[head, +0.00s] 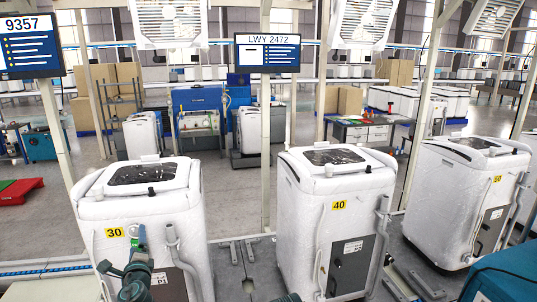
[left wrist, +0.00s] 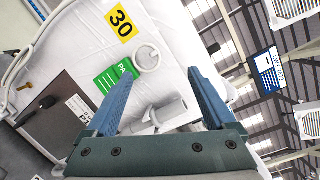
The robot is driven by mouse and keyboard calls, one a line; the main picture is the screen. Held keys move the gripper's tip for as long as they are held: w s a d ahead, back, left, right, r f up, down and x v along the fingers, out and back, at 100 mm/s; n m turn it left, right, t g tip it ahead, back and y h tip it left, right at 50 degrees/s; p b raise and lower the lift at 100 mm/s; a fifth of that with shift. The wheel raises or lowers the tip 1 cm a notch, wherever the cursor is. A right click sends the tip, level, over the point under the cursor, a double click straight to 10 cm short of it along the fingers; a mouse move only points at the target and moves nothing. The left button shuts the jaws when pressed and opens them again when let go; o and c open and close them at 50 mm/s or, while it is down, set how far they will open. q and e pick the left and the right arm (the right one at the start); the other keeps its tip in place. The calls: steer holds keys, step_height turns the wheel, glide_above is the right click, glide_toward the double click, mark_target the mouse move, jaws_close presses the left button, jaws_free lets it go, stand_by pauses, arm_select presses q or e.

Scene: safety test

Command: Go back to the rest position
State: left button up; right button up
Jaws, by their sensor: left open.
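My left gripper (head: 138,246) is in front of the white unit marked 30 (head: 145,205) in the head view. In the left wrist view its two blue fingers (left wrist: 161,70) are spread apart with nothing held between them. A green tag (left wrist: 117,78) sits on the unit's white front, below the yellow 30 label (left wrist: 121,25). A round white ring-like part (left wrist: 147,58) is beside the tag, just beyond the fingertips. I cannot tell whether the fingers touch the unit.
White units marked 40 (head: 333,225) and 50 (head: 465,200) stand to the right in a row. Pale posts (head: 265,140) rise behind them. Hoses and handles stick out from the units' fronts. Grey floor (head: 235,205) shows between and behind the units.

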arm_select(q)
steer(key=s+d+f+n+g+h+b, duration=0.1)
steer(key=s+d+f+n+g+b, duration=0.1)
steer(key=s+d+f+n+g, duration=0.55)
steer(key=d+f+n+g+h+b, duration=0.1)
steer(key=d+f+n+g+b, duration=0.3)
steer(key=d+f, duration=0.75)
steer(key=s+d+f+n+g+h+b, duration=0.1)
steer(key=s+d+f+n+g+h, duration=0.2)
steer(key=s+d+f, duration=0.7)
steer(key=s+d+g+h, duration=0.1)
steer(key=s+d+g, duration=0.1)
steer(key=s+d, duration=0.2)
steer(key=shift+s+f+b, duration=0.3)
steer(key=shift+s+f, duration=0.1)
steer(key=shift+a+n, duration=0.1)
steer(key=shift+n, duration=0.15)
steer(key=shift+c, duration=0.2)
